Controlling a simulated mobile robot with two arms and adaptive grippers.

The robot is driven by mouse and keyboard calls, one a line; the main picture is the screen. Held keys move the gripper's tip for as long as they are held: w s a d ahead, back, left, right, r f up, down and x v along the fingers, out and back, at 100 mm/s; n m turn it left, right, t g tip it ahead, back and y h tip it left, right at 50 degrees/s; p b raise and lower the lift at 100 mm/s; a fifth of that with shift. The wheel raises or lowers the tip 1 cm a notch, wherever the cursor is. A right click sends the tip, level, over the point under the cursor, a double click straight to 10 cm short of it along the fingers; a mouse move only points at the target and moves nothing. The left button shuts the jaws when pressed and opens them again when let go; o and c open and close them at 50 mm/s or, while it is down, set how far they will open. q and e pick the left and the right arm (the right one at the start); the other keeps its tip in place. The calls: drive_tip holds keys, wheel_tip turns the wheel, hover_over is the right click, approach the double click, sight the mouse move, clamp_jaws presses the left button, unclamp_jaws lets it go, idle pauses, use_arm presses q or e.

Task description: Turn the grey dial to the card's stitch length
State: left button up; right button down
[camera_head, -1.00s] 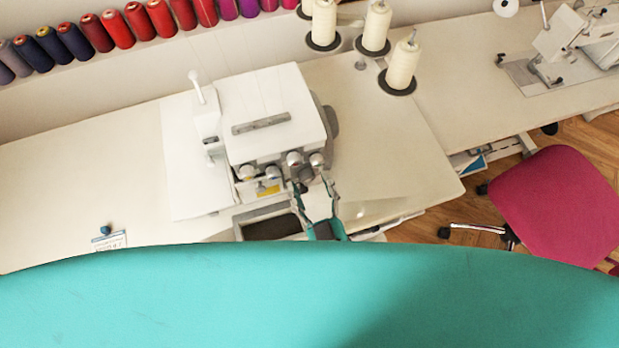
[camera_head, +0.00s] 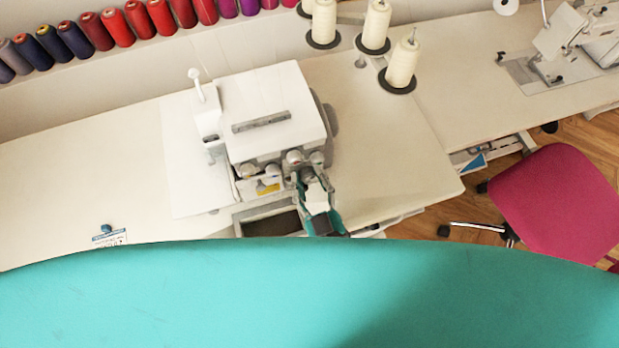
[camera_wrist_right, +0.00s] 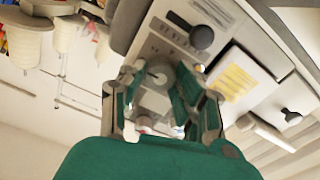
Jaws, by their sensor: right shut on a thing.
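A white overlock machine (camera_head: 268,115) stands on the table, with several round knobs along its lower front. My right gripper (camera_head: 309,176) is at the right end of this front, its fingers against the machine. The dial's marks are too small to read. A small card (camera_head: 110,241) with a blue top lies at the table's left front; its print is not legible. My left gripper is not in view.
Cream thread cones (camera_head: 402,66) stand behind the machine to the right. A dark knob (camera_wrist_right: 202,37) sits beside the held dial. A magenta chair (camera_head: 556,200) is at right. The table left of the machine is mostly clear.

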drive_tip(key=shift+m, duration=0.3)
drive_tip(key=shift+r+m+p, duration=0.1)
drive_tip(key=shift+m+p, duration=0.35)
drive_tip(key=shift+m, duration=0.05)
drive_tip(key=shift+m+p, duration=0.5)
drive_tip(key=shift+m, duration=0.7)
drive_tip(key=m+p, duration=0.1)
drive_tip(key=m, duration=0.3)
drive_tip(key=shift+m, duration=0.3)
drive_tip(key=c, duration=1)
unclamp_jaws()
drive_tip(key=shift+o, duration=0.2)
